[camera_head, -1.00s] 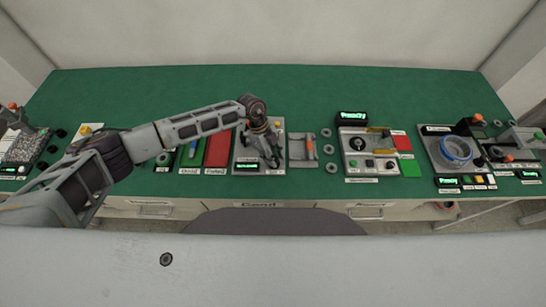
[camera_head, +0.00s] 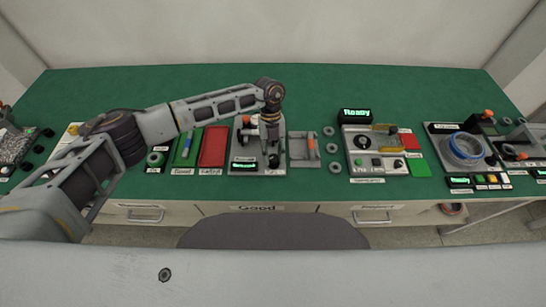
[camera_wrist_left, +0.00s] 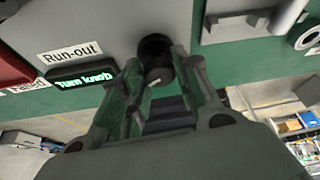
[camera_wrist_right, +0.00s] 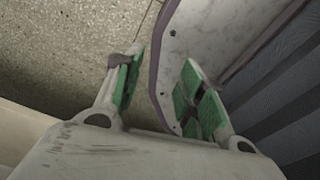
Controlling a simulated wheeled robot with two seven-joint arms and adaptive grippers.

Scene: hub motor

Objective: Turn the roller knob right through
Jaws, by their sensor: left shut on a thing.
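The roller knob (camera_wrist_left: 156,50) is a black round knob on the grey run-out station, in front of my left fingers in the left wrist view. My left gripper (camera_wrist_left: 158,76) is shut on it, with a green-padded finger on each side. In the head view my left gripper (camera_head: 270,150) points down at the front right of the run-out station (camera_head: 236,150) and covers the knob. The station's small display (camera_wrist_left: 82,79) reads "Turn knob". My right gripper (camera_wrist_right: 157,82) is open and empty in the right wrist view, its green-padded fingers apart.
A red tray (camera_head: 212,146) and a green tray (camera_head: 187,147) stand left of the station. A grey fixture with an orange part (camera_head: 311,146) stands to its right. Farther right are a tester (camera_head: 372,140) and a station with a blue ring (camera_head: 467,147). The green table's back is clear.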

